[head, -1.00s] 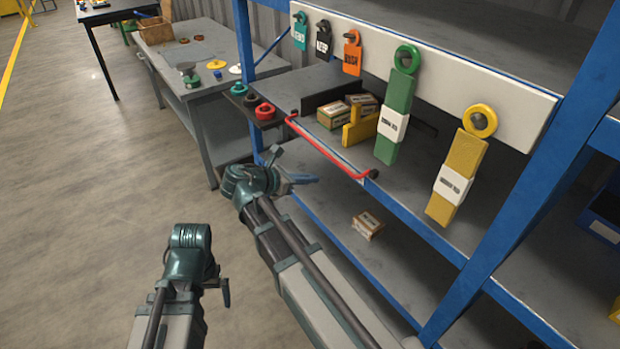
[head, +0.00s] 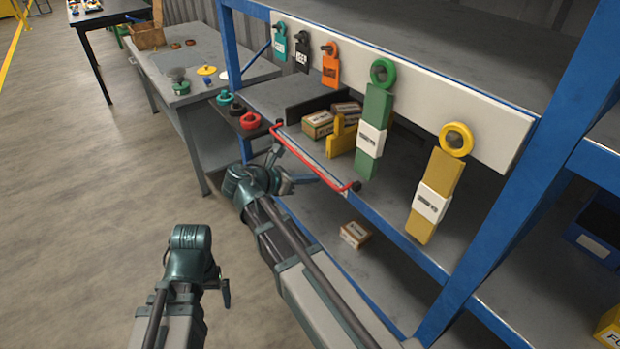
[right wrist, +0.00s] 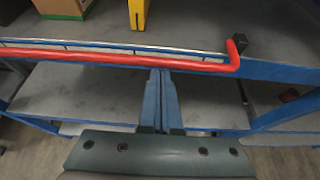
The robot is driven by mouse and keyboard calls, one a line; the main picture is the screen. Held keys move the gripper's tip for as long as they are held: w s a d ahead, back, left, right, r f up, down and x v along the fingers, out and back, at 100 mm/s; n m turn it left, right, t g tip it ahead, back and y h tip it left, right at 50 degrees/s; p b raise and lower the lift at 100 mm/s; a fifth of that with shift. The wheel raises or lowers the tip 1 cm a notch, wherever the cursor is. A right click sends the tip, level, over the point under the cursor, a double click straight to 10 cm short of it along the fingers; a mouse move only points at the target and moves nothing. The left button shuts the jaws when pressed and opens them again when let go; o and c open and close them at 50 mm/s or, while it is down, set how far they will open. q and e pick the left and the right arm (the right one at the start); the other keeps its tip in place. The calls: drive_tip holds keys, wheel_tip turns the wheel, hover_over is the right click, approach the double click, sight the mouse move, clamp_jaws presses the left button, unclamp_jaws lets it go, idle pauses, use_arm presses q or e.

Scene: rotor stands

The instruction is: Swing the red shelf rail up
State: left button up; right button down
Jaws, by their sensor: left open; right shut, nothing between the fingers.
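The red shelf rail (head: 312,164) runs along the front edge of the middle shelf. Its ends bend back to dark mounts, and its long bar hangs low in front of the edge. My right gripper (head: 300,179) is shut and empty, just below and in front of the rail in the head view. In the right wrist view its blue fingers (right wrist: 160,74) point at the underside of the rail (right wrist: 110,59); I cannot tell whether they touch it. My left gripper (head: 226,291) is open and empty, low over the floor, away from the shelf.
Behind the rail stand small cartons (head: 318,124) and a yellow block (head: 342,136). Green (head: 376,105) and yellow (head: 439,180) tagged bars hang from the white board (head: 477,115). A blue upright (head: 505,210) stands right. A carton (head: 355,233) lies on the lower shelf. Floor at left is clear.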

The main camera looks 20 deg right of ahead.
drive_tip(key=r+y+p, duration=0.2)
drive_tip(key=y+p, duration=0.1)
drive_tip(key=p, duration=0.3)
drive_tip(key=d+r+g+y+p, duration=0.1)
drive_tip(key=r+y+p, duration=0.1)
drive_tip(key=y+p, duration=0.2)
drive_tip(key=d+r+g+y+p, duration=0.1)
drive_tip(key=r+y+p, duration=0.1)
drive_tip(key=p, duration=0.6)
drive_tip(key=shift+w+r+y+p, duration=0.25)
drive_tip(key=shift+r+y+p, duration=0.15)
drive_tip(key=shift+y, duration=0.3)
drive_tip(key=shift+d+r, duration=0.1)
drive_tip(key=shift+d, duration=0.15)
idle(0.6)
